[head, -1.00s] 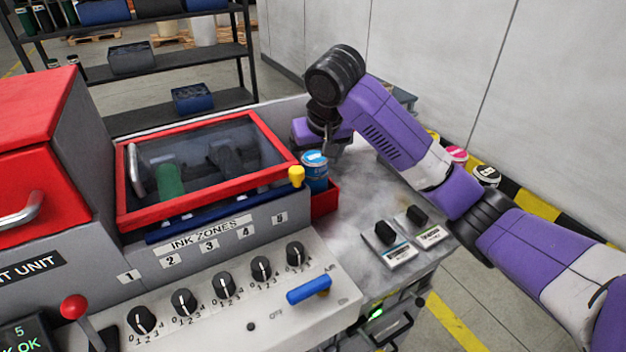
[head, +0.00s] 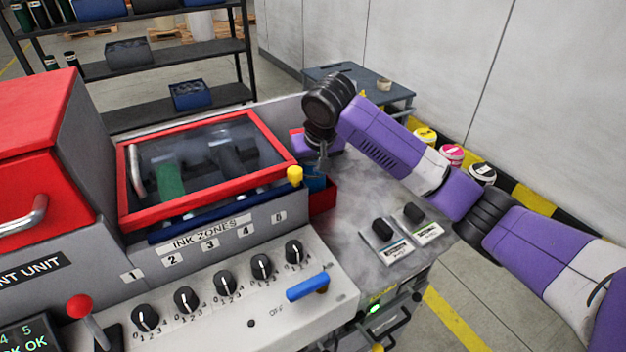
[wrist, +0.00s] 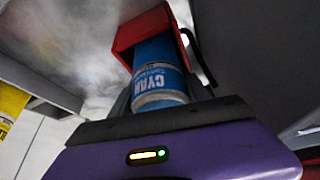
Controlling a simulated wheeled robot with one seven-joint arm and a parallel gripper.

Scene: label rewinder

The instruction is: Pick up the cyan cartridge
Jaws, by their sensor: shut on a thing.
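The cyan cartridge (wrist: 160,75) is a blue cylinder with a white-lettered CYAN label, upside down in the wrist view. Its far end is inside a red holder (wrist: 133,33). In the head view, only a small blue part of the cartridge (head: 313,182) shows beside the red holder (head: 324,199); my gripper hides the rest. My gripper (head: 321,168) points down at the cartridge's upper end. In the wrist view, the fingers of my gripper (wrist: 160,102) are on either side of the cartridge, and it is shut on it.
The print unit's red-framed clear cover (head: 205,175) stands left of the holder, with a yellow knob (head: 295,176) at its corner. Paint cans (head: 451,155) stand on the floor behind my arm.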

